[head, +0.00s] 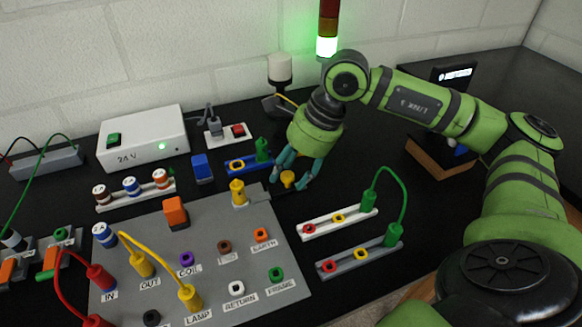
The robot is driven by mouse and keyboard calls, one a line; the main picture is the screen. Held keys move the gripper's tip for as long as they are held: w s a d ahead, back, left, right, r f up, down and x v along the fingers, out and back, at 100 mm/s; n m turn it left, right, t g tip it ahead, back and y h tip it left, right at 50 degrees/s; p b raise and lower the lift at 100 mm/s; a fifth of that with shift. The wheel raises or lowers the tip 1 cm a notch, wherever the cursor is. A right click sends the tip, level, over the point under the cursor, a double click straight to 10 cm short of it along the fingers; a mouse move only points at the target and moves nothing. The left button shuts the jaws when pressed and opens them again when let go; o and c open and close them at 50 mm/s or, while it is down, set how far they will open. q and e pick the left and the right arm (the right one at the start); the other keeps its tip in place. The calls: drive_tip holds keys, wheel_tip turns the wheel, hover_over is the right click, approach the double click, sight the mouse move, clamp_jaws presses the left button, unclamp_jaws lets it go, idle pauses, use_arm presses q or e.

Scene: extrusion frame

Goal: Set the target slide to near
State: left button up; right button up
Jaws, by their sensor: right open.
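My right gripper (294,178) reaches down from the right arm behind the panel's far right corner. Its teal fingers are open, around or just above a small yellow knob (287,178); I cannot tell whether they touch it. The knob stands on a dark part that blends into the black table beside a grey block (257,194). It may be the target slide's handle, but no label shows which part is the target slide. A yellow plug (238,192) stands just left of the block. My left gripper is not in view.
A grey panel (210,222) with labelled sockets and plugged cables fills the front left. A white strip (320,225) and a grey strip (345,265) lie to the right, joined by a green cable. A blue strip (235,168) and a white 24V box (143,138) stand behind.

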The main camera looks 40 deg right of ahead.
sight(274, 191)
clamp_jaws()
drive_tip(key=shift+w+a, duration=0.25)
drive_tip(key=shift+a, duration=0.7)
drive_tip(key=shift+w+a, duration=0.2)
drive_tip(key=shift+a, duration=0.75)
unclamp_jaws()
drive_tip(key=shift+d+r, duration=0.1)
drive_tip(key=v, duration=1.2)
